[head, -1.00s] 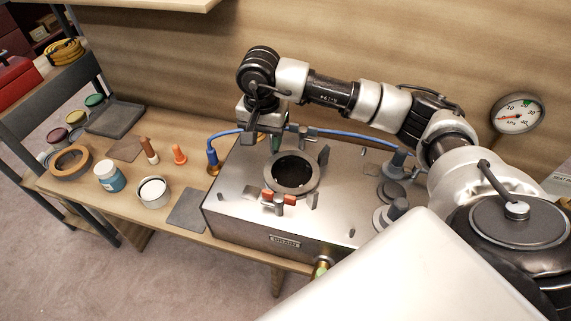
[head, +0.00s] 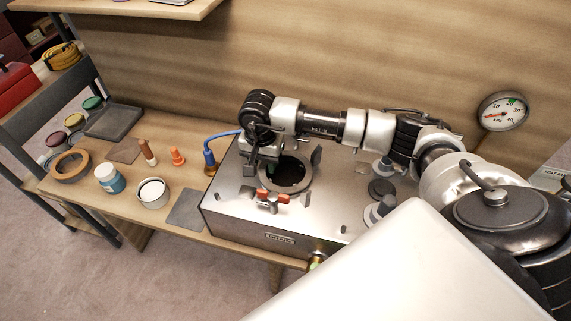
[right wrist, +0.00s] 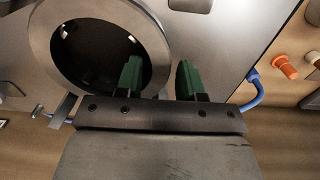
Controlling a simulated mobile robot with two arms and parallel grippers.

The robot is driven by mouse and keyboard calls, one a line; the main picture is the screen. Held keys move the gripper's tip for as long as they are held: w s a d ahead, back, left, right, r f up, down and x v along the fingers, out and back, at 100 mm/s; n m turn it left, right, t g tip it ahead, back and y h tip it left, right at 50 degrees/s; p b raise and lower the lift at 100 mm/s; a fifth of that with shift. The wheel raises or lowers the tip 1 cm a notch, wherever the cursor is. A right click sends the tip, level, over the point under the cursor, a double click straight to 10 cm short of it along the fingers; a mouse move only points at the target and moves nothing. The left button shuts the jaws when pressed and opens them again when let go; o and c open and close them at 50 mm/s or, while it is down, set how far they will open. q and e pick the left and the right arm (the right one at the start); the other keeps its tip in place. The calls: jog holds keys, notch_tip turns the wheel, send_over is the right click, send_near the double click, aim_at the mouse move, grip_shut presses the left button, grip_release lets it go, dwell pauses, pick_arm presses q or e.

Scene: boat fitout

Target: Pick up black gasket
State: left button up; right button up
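A dark grey ring (head: 262,184) lies around the round opening in the top of the steel box; I cannot tell whether it is the black gasket. Its rim also shows in the right wrist view (right wrist: 42,38). A flat black disc (head: 381,188) lies on the box's right part. My right gripper is low over the ring's far left side. In the right wrist view my right gripper (right wrist: 158,76) is open, its green fingertips apart, one over the dark opening and one outside it across the rim. Nothing is clearly held. My left gripper is out of view.
Red-handled clamp (head: 272,197) and small pegs stand around the opening. Left on the bench are a brown ring (head: 70,163), a blue jar (head: 109,179), a white-filled tin (head: 152,193) and an orange plug (head: 177,156).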

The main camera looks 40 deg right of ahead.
grip_shut()
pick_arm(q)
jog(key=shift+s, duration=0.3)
pick_arm(e)
jog(key=shift+r, duration=0.45)
jog(key=r+b, duration=0.1)
jog(key=d+r, duration=0.1)
jog(key=r, duration=0.1)
jog(key=shift+s+r+b, duration=0.2)
jog(key=shift+r+b, duration=0.1)
jog(key=shift+b, duration=0.1)
pick_arm(q)
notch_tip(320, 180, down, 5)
jog(key=b, duration=0.2)
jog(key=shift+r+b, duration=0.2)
jog(key=shift+b, duration=0.15)
pick_arm(e)
jog(key=s+d+r, duration=0.5)
jog(key=d+r, duration=0.1)
jog(key=d, duration=0.3)
jog(key=shift+d+r, duration=0.2)
jog(key=shift+r, duration=0.1)
